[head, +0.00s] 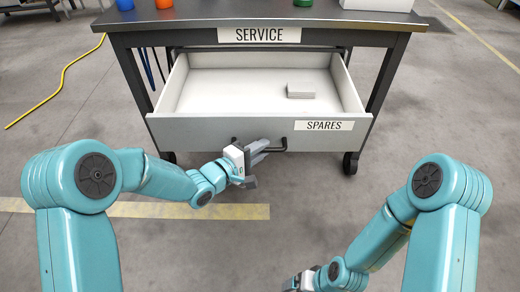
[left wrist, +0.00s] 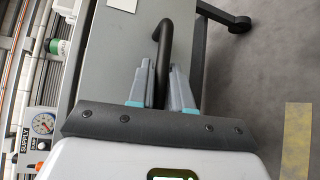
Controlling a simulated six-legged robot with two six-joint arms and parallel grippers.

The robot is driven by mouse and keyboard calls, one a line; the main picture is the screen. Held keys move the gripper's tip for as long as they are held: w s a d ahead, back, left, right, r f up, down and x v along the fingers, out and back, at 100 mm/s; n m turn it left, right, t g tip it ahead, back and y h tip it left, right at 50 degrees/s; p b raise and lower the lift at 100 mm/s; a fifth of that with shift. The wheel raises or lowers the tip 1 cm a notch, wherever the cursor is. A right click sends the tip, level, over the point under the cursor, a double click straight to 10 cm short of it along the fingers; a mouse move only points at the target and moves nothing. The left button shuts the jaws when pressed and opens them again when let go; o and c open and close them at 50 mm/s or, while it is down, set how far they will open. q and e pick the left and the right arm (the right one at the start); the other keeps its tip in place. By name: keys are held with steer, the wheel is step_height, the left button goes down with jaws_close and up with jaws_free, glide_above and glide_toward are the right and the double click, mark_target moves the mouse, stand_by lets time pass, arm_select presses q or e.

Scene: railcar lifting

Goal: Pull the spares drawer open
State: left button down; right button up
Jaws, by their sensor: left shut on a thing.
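The spares drawer (head: 220,130) is pulled out from under the service cart's top, so its white inside shows. Its grey front carries a SPARES label (head: 324,126). My left gripper (head: 262,148) is at the middle of the drawer front, shut on the dark bar handle (head: 284,145). In the left wrist view, the handle (left wrist: 162,42) runs between the two fingers of my left gripper (left wrist: 163,78). My right gripper is at the bottom edge of the head view (head: 298,283), apart from the drawer and partly cut off; its jaws cannot be made out.
A small grey block (head: 301,91) lies inside the drawer. The cart (head: 350,28) stands on casters and has cups and a white box on top. A yellow cable (head: 60,82) lies on the floor at left. The floor before the drawer is clear apart from my arms.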

arm_select(q)
steer(key=shift+s+a+r, duration=0.1)
stand_by(0.3)
steer(key=c, duration=1.2)
jaws_free()
steer(key=shift+o, duration=0.2)
